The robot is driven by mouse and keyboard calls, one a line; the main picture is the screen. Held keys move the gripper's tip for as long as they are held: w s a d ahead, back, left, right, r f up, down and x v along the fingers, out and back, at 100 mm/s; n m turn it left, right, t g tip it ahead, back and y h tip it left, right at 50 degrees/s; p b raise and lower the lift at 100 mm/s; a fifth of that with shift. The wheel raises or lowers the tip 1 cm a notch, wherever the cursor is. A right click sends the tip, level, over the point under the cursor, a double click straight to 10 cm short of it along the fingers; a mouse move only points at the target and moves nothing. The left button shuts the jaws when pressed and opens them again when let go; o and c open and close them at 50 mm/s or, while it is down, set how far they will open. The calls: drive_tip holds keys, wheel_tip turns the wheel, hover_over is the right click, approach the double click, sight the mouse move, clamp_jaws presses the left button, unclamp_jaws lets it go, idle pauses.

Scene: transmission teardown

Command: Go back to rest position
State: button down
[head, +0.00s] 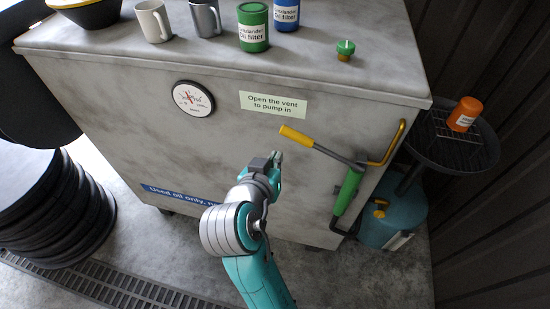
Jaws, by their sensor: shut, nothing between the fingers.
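My gripper (277,157) is shut and empty in the middle of the head view. It is in front of the grey tank's front face, just left of the yellow-ended lever (298,137). I cannot tell whether it touches anything. My teal arm reaches up to it from the bottom of the picture.
The grey tank (130,85) carries mugs (153,20), a green oil filter can (253,30), a blue can (286,13) and a green-topped cap (345,48). A green-gripped handle (347,192) hangs at right. A black tray (478,150) holds an orange container (464,114). Tyres (50,210) stand left.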

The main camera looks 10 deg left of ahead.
idle(0.4)
drive_tip(key=s+d+f+n+y, duration=0.1)
drive_tip(key=s+d+f+n, duration=0.1)
drive_tip(key=s+d+f, duration=0.55)
drive_tip(key=s+d+f+n+y, duration=0.2)
drive_tip(key=s+d+f, duration=0.2)
drive_tip(key=d+f, duration=0.6)
drive_tip(key=s+d+r+m, duration=0.1)
drive_tip(key=s+d, duration=0.2)
drive_tip(key=s, duration=0.5)
drive_tip(key=s+d+r+m+t+h, duration=0.1)
drive_tip(key=s+d+r+m, duration=0.1)
drive_tip(key=s, duration=0.6)
drive_tip(key=s+d+r+m, duration=0.1)
drive_tip(key=s+d, duration=0.3)
drive_tip(key=s, duration=0.5)
drive_tip(key=shift+d+r+m+t+h, duration=0.15)
drive_tip(key=shift+r+m+t+h, duration=0.15)
drive_tip(key=shift+r, duration=0.1)
